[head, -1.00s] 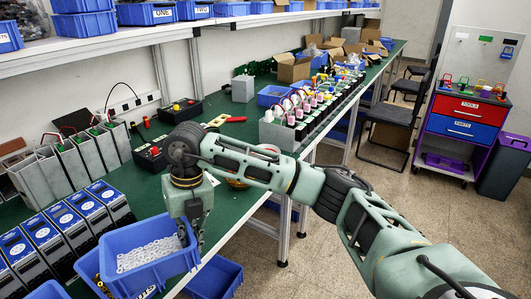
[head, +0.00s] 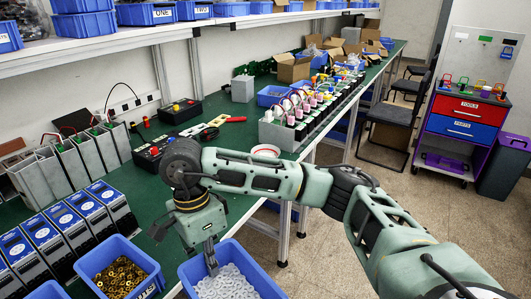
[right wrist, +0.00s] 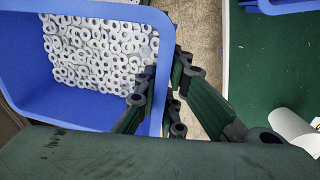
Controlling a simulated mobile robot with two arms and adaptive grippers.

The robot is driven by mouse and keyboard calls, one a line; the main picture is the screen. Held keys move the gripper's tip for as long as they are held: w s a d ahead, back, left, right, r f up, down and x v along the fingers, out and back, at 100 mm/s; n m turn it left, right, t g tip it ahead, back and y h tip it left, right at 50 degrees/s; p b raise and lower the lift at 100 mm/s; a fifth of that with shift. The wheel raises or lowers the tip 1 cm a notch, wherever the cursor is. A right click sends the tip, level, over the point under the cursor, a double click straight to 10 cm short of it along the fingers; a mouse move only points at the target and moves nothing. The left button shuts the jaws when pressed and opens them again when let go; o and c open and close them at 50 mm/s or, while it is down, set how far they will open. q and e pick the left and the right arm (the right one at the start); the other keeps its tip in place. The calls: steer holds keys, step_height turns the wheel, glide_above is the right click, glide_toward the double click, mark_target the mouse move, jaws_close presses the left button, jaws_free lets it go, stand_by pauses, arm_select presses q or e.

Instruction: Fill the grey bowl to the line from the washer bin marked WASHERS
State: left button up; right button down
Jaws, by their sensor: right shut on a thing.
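No marking on this bin is readable. A round white-rimmed thing (head: 266,151) stands beyond my arm, partly hidden; I cannot tell whether it is the grey bowl. My left gripper is not in view.
A blue bin of brass-coloured pieces (head: 118,275) stands left of the held bin. Blue-faced units (head: 78,226) line the left of the green bench (head: 150,229). A black box (head: 150,155) and a row of coloured parts (head: 296,125) stand farther back.

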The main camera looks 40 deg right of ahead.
mark_target(243, 296)
steer(key=s+n, duration=0.1)
steer(key=n, duration=0.3)
steer(key=s+n, duration=0.1)
steer(key=n, duration=0.1)
steer(key=shift+s+d+h, duration=0.25)
steer(key=shift+s+h, duration=0.1)
steer(key=shift+h, duration=0.05)
steer(key=n, duration=0.1)
steer(key=s+n, duration=0.1)
steer(key=n, duration=0.1)
steer(key=shift+s+d+f+t, duration=0.1)
steer(key=shift+s+d+t, duration=0.05)
steer(key=shift+s+t, duration=0.15)
steer(key=n, duration=0.1)
steer(key=s+n, duration=0.1)
steer(key=n, duration=0.1)
steer(key=s+n, duration=0.1)
steer(key=shift+d+f+n+h, duration=0.1)
steer(key=shift+d+n+h, duration=0.2)
steer(key=shift+s+d+n+t, duration=0.2)
steer(key=shift+s+n, duration=0.3)
steer(key=shift+n, duration=0.55)
steer(key=shift+s+d+n+t, duration=0.1)
steer(key=shift+s+n+t, duration=0.3)
steer(key=shift+n, duration=0.65)
steer(key=shift+s+f, duration=0.1)
